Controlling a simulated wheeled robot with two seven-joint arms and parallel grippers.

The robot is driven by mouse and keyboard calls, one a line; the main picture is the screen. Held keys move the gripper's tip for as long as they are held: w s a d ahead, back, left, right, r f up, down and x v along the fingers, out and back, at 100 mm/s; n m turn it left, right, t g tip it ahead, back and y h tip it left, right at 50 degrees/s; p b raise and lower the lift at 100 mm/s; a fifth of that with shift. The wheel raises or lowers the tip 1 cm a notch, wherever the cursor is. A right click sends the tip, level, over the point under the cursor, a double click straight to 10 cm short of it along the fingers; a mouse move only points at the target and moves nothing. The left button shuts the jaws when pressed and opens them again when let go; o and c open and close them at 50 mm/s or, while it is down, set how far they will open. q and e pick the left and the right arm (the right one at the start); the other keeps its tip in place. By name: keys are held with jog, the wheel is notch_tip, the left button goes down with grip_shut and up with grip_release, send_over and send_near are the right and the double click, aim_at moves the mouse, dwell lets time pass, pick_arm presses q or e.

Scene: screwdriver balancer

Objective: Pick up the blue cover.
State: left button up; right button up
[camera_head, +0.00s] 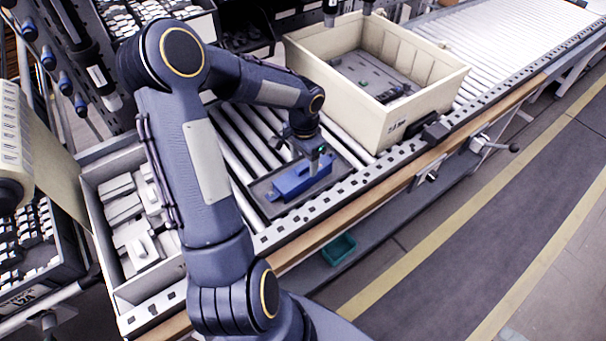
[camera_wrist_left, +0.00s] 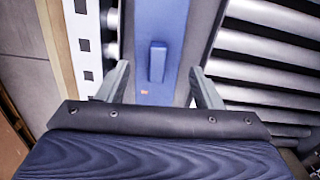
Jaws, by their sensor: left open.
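The blue cover (camera_head: 300,180) lies on a dark tray (camera_head: 262,190) on the roller conveyor in the head view. In the left wrist view the blue cover (camera_wrist_left: 172,30) runs up the middle, with a raised blue grip block (camera_wrist_left: 157,62) on it. My left gripper (camera_head: 316,162) is over the cover's right part. In the left wrist view my left gripper (camera_wrist_left: 157,80) is open, with one finger on each side of the raised block and gaps between. Whether a finger touches the cover cannot be told. My right gripper is not in view.
A large beige crate (camera_head: 440,75) with dark parts stands on the conveyor behind and right of the cover. A grey box (camera_head: 100,180) of pale parts stands at the left. Bare rollers (camera_head: 235,140) lie beside the tray. A small green bin (camera_head: 339,249) is below the conveyor edge.

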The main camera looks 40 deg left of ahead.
aim_at(305, 166)
pick_arm(q)
jog(key=f, duration=0.5)
jog(key=shift+d, duration=0.2)
jog(key=shift+r, duration=0.1)
jog(key=c, duration=0.8)
